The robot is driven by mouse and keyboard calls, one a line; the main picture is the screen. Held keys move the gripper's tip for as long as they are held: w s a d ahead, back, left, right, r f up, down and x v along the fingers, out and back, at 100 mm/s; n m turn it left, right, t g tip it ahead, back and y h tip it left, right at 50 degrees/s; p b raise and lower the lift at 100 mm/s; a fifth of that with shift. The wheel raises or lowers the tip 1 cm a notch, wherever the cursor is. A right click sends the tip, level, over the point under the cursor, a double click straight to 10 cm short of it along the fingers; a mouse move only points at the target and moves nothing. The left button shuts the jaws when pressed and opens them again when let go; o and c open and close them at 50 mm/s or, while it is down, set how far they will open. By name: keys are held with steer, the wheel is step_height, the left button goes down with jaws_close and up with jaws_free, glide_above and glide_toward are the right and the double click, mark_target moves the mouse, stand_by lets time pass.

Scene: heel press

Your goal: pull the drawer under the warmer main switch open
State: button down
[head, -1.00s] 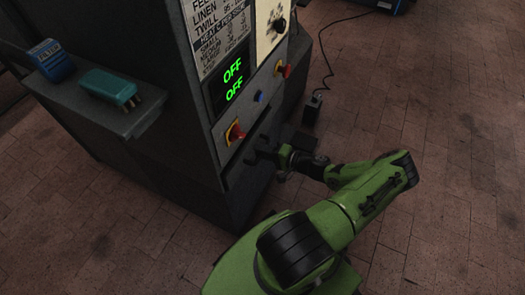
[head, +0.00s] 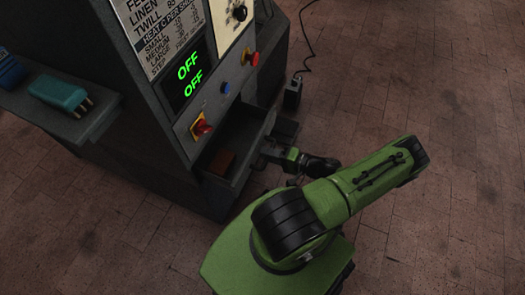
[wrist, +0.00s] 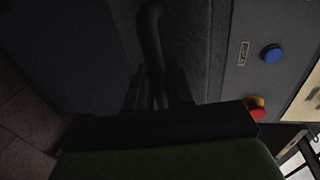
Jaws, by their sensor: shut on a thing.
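The dark drawer (head: 240,172) sits under the red and yellow rotary main switch (head: 201,126) on the machine's front. My gripper (head: 264,157) is at the drawer's front, shut on the drawer handle. In the wrist view the dark bar handle (wrist: 151,35) runs down between my two fingers (wrist: 158,92). The finger contact is dark and partly hidden.
A blue button (head: 225,88) and a red emergency button (head: 250,58) are above the drawer. The green display reads OFF twice. A black box (head: 292,93) with a cable stands on the floor behind. Brick floor is clear at right.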

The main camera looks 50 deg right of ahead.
steer(key=c, duration=1.2)
jaws_free()
steer(key=shift+w, duration=0.1)
steer(key=p+v, duration=0.2)
steer(key=v, duration=1.3)
steer(key=shift+s, duration=0.4)
